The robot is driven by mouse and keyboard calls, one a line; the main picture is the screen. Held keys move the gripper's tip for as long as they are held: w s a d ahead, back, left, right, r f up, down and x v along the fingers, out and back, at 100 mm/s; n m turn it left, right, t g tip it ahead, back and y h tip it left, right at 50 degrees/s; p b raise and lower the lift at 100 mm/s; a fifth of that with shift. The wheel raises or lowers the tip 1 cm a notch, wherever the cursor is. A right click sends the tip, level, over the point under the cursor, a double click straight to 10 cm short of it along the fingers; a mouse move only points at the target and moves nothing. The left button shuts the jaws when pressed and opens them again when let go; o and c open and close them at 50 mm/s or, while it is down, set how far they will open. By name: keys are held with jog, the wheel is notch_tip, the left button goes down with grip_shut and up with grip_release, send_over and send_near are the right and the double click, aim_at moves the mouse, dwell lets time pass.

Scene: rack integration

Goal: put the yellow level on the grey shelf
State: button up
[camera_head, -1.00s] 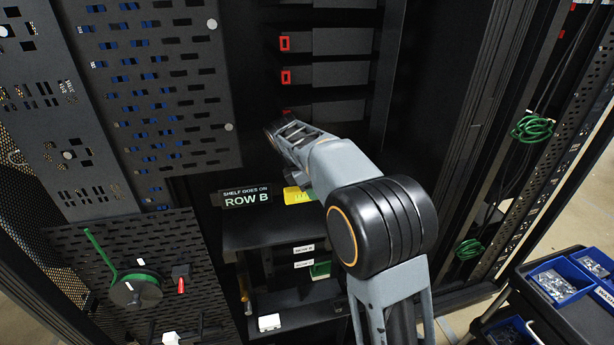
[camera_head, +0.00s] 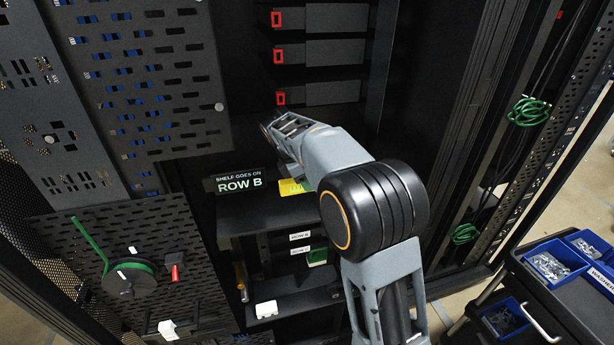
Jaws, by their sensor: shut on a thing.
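A yellow piece with dark marks (camera_head: 289,187), the only yellow thing that could be the level, shows just below the end of my arm. It lies beside the "ROW B" sign in the picture, and its right end is covered by my arm. The dark grey shelf (camera_head: 262,218) is below it, in the lower part of the rack. My gripper (camera_head: 270,128) reaches into the rack above this shelf, pointing up and left in the picture. Its fingertips are dark and partly hidden. It is shut, but the contact between its jaws and the yellow piece does not show.
A sign reading "SHELF GOES ON ROW B" (camera_head: 239,182) stands at the shelf's back left. A pegboard with a green reel (camera_head: 130,277) is at left. Several red-tagged units (camera_head: 318,92) are above. A cart with blue bins (camera_head: 551,264) is at right.

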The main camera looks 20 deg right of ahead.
aim_at(307, 204)
jog(key=shift+f+b, duration=0.8)
jog(key=shift+f, duration=1.65)
jog(key=shift+f, duration=0.2)
jog(key=o, duration=1.1)
jog(key=shift+c, duration=0.2)
jog(key=v, duration=1.4)
jog(key=shift+s+d, duration=0.1)
jog(key=shift+d, duration=0.05)
